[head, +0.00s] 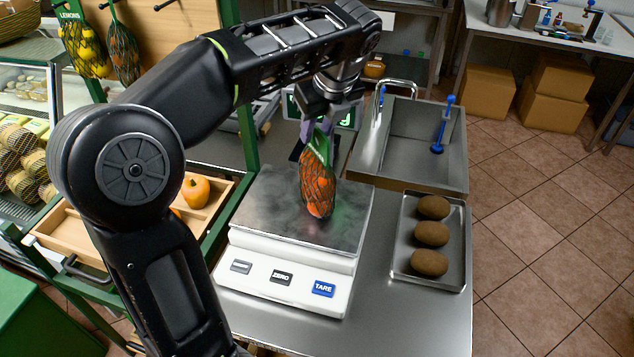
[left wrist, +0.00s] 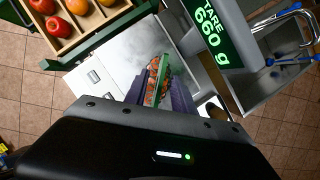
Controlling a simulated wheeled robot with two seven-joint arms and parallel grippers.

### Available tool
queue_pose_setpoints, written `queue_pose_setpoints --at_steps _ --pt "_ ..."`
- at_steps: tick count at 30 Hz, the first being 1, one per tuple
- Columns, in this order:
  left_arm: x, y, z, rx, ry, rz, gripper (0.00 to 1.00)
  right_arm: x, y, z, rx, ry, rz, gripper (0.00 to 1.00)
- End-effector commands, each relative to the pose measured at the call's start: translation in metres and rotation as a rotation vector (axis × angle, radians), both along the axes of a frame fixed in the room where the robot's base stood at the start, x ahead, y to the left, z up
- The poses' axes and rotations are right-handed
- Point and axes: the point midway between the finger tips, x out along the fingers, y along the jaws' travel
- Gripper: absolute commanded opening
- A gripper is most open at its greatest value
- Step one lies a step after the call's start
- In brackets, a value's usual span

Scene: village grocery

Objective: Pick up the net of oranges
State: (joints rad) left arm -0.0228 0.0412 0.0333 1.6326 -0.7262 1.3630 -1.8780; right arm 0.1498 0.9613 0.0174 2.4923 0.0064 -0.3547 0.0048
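The net of oranges (head: 317,186) is a dark mesh bag with a green top, hanging upright over the steel plate of the white scale (head: 290,262). My left gripper (head: 318,128) is above it, its purple fingers shut on the green top. The net's lower end is at the plate; I cannot tell for sure whether it touches. In the left wrist view the net (left wrist: 153,82) shows between the purple fingers (left wrist: 158,98). The scale's display (left wrist: 207,27) reads 660 g. My right gripper is not in view.
A steel tray (head: 455,267) with three brown round loaves or potatoes lies right of the scale. A sink (head: 408,130) with a tap is behind. A wooden fruit crate (head: 75,245) stands left. Other nets hang (head: 85,45) at the upper left.

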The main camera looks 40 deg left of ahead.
Motion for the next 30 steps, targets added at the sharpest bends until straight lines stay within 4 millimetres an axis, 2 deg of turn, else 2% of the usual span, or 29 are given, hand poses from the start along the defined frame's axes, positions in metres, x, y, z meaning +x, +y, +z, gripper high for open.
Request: queue_pose_setpoints --at_steps 4,8,26,30 --pt "0.003 0.008 -0.021 0.001 0.004 0.002 0.31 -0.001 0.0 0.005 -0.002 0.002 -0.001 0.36" --pt "0.006 0.012 -0.032 0.0 0.002 -0.001 0.31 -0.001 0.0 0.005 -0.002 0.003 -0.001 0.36" --pt "0.006 0.012 -0.033 0.0 0.0 0.0 0.31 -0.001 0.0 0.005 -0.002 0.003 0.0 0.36" --pt "0.006 0.012 -0.033 0.0 0.0 0.0 0.2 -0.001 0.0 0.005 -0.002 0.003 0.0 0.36"
